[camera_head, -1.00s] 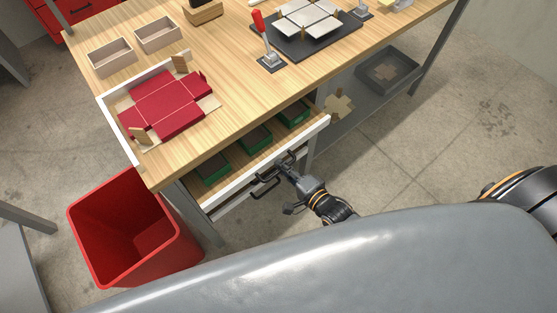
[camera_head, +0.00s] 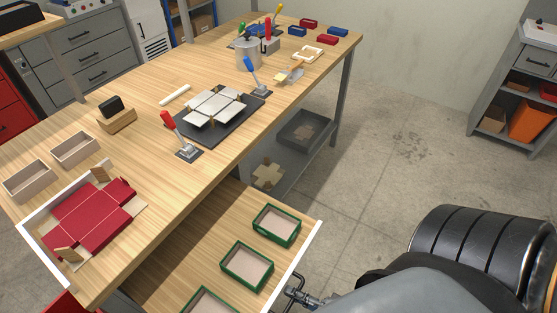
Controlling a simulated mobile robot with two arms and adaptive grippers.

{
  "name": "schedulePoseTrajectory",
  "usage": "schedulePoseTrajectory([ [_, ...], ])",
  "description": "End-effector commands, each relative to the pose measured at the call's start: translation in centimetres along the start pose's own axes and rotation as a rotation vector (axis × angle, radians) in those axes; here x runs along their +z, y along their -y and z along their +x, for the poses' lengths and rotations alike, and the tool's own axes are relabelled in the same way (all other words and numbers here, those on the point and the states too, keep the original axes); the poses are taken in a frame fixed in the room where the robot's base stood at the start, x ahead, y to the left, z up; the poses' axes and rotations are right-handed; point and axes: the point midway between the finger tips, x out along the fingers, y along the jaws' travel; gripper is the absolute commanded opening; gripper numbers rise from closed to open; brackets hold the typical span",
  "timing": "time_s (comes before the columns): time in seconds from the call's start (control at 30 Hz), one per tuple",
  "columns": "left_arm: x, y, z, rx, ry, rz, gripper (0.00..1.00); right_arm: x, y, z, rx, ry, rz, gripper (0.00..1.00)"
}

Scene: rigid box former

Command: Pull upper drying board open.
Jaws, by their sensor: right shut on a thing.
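The upper drying board (camera_head: 203,231) is a light wooden pull-out under the workbench, with a white front edge. It sticks far out from under the bench top. Several green-rimmed trays (camera_head: 247,266) sit on it in a row. My right gripper (camera_head: 291,294) is at the board's front edge, shut on its dark handle (camera_head: 296,281). The fingertips and part of the handle are hidden by the bottom edge and my own body. My left gripper is not in view.
The workbench top (camera_head: 150,125) carries a red box blank (camera_head: 90,218) in a white-edged corner, a dark clamp plate (camera_head: 213,115) and two small wooden trays. A grey lower shelf (camera_head: 300,150) is under the bench. The floor (camera_head: 400,180) to the right is clear.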

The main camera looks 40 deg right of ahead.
Motion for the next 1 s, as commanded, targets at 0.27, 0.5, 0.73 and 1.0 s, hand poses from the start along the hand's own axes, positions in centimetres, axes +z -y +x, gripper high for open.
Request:
schedulePoseTrajectory([
  [0.27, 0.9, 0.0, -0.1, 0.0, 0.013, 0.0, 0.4, -0.1, -0.1, -1.6, -0.006, -0.002, 0.0, 0.0],
  [0.5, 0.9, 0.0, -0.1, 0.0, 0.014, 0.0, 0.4, -0.1, -0.1, -1.6, -0.007, -0.002, 0.0, 0.0],
  [0.73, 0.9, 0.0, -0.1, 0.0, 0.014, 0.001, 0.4, -0.1, -0.1, -1.6, -0.007, -0.002, 0.0, 0.19],
  [1.0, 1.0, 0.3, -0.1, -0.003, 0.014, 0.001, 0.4, -0.1, -0.2, -1.7, -0.004, -0.001, 0.0, 0.19],
])
